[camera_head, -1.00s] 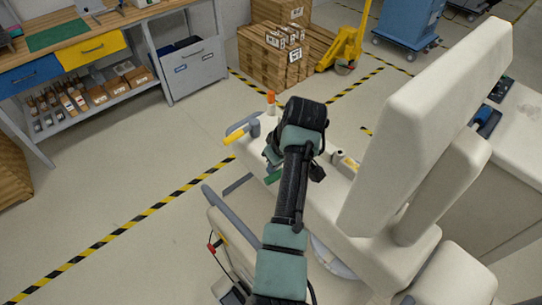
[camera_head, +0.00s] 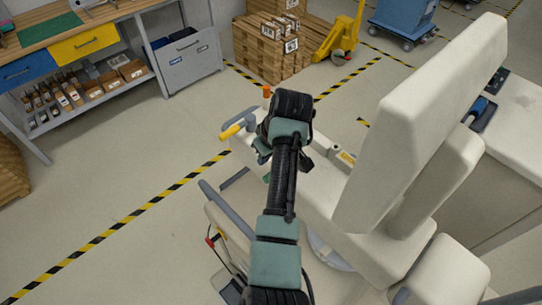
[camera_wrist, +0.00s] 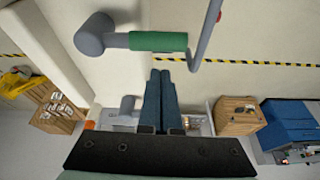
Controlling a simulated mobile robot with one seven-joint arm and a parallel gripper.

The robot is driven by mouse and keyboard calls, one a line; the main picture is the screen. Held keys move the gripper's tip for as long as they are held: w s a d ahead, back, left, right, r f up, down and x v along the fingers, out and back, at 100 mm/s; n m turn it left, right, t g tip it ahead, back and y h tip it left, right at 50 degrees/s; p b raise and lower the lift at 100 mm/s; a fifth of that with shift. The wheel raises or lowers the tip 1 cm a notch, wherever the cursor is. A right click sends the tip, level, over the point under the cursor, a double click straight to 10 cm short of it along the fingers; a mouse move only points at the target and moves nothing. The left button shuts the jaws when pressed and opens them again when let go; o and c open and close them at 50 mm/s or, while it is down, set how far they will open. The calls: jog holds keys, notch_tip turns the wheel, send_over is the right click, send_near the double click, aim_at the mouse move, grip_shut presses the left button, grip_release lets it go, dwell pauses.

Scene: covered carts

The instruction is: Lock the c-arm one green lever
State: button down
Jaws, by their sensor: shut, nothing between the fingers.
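The green lever (camera_wrist: 158,41) shows in the wrist view as a green sleeve on a grey arm. It runs sideways from a round grey hub (camera_wrist: 95,35) on the white c-arm cart. My gripper (camera_wrist: 160,73) has its two dark blue fingers pressed together and empty. In the picture the fingertips lie just below the green sleeve; I cannot tell whether they touch it. In the head view only a bit of the green lever (camera_head: 267,178) shows beside my arm, and my fingers are mostly hidden there.
A yellow-handled lever (camera_head: 230,131) and an orange knob (camera_head: 267,91) are at the cart's far end. A grey rail (camera_wrist: 207,35) runs close to the green lever's free end. The tall white c-arm body (camera_head: 420,130) stands right of my arm. Open floor lies left.

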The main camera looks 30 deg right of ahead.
jog(key=w+b+v, duration=0.1)
jog(key=b+v, duration=0.1)
jog(key=v, duration=0.7)
jog(key=shift+w+r+b, duration=0.2)
jog(key=shift+r+b, duration=0.1)
jog(key=shift+r, duration=0.35)
jog(key=shift+w, duration=0.15)
